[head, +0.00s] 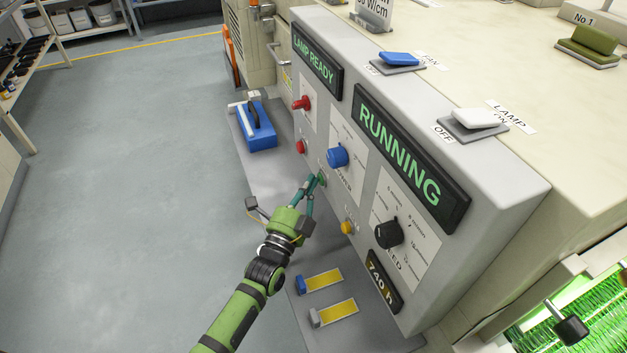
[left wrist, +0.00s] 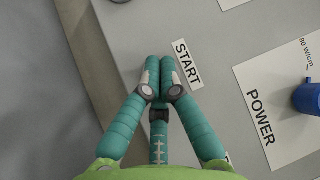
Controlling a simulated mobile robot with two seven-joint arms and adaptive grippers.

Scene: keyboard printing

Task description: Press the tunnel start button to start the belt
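The grey control panel (head: 440,270) fills the middle of the head view. A small green button (head: 323,178) sits on its front, left of the amber button. The START label (left wrist: 187,64) shows in the left wrist view beside my fingertips, with the button itself hidden there. My left gripper (head: 316,181) has its teal fingers together and empty, with the tips at the green button; contact cannot be told for sure. The fingers also show closed in the left wrist view (left wrist: 160,66). The large display (head: 410,155) reads RUNNING in green. My right gripper is out of view.
Nearby on the panel are a red button (head: 300,147), a red knob (head: 302,103), a blue power knob (head: 337,157), an amber button (head: 347,227) and a black speed knob (head: 388,234). A blue tool (head: 258,126) lies on the grey shelf. Open floor lies left.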

